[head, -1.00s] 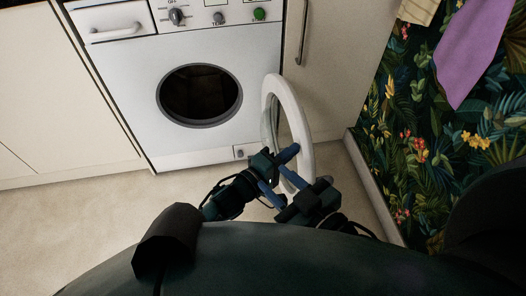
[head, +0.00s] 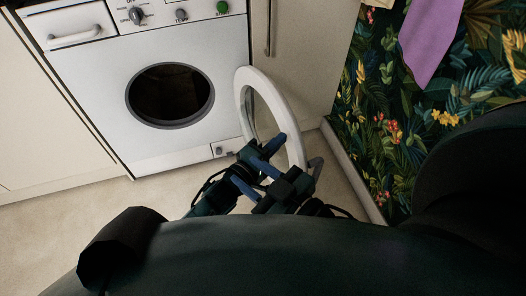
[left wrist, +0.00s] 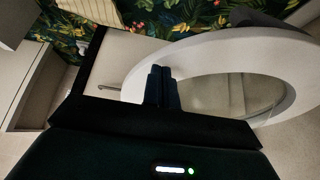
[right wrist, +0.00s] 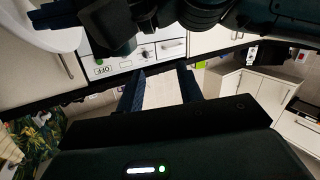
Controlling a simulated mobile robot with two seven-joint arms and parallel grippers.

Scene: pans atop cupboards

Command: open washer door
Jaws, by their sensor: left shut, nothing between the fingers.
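The washer (head: 90,85) is a white front-loader with a dark round drum opening (head: 170,95). Its round white-rimmed door (head: 247,77) stands swung out to the right, well away from the opening. My left gripper (head: 278,144) is shut and empty, over the door ring in the head view. In the left wrist view its closed fingers (left wrist: 162,76) overlap the door ring (left wrist: 225,52); I cannot tell if they touch it. My right gripper (head: 252,176) is open, just left of and below the left one, pointing left. Its spread fingers show in the right wrist view (right wrist: 160,85).
A cream cupboard (head: 305,60) with a vertical handle stands right of the washer. A leafy-patterned wall (head: 400,130) with a purple cloth (head: 430,35) is close on the right. Carpet floor (head: 60,225) is free at the left. White cabinets (right wrist: 245,90) show in the right wrist view.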

